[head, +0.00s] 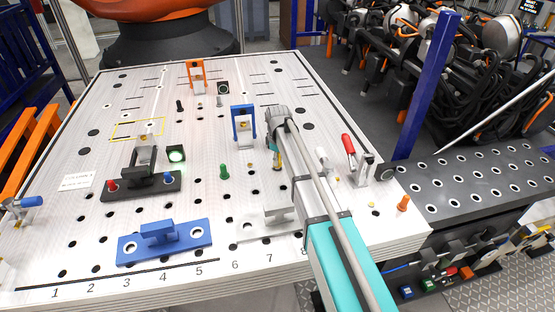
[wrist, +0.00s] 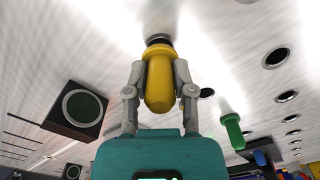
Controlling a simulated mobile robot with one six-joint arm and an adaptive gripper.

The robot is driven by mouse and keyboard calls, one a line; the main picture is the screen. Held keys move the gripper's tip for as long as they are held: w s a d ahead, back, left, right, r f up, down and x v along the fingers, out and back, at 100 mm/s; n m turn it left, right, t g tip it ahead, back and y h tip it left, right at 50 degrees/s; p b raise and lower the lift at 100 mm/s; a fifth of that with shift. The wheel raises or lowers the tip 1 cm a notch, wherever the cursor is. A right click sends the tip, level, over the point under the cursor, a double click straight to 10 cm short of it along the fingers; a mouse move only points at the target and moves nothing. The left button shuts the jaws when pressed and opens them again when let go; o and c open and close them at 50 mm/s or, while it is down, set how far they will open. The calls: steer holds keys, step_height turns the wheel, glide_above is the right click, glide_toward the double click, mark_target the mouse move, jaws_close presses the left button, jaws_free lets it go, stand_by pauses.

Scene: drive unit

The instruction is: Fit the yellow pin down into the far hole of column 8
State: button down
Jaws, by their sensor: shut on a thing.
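My gripper (wrist: 158,85) is shut on the yellow pin (wrist: 160,82), with one grey finger on each side of it. In the head view the yellow pin (head: 277,160) shows just below the gripper, over the right half of the plate. In the wrist view the pin's far end meets a dark ring at the plate; I cannot tell whether it is in a hole or just above one. The plate (head: 110,215) has rows of dark holes and numbers along its front edge. My arm hides part of the column 8 end and the holes behind it.
A green pin (head: 224,172) stands left of my gripper. A blue frame (head: 243,125) stands close behind it on the left. A red-handled clamp (head: 350,150) stands to the right. A blue block (head: 165,240) and a black fixture (head: 140,185) are on the left.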

steer(key=shift+f+b, duration=0.7)
steer(key=shift+f, duration=0.15)
stand_by(0.5)
steer(key=shift+c, duration=1.9)
jaws_free()
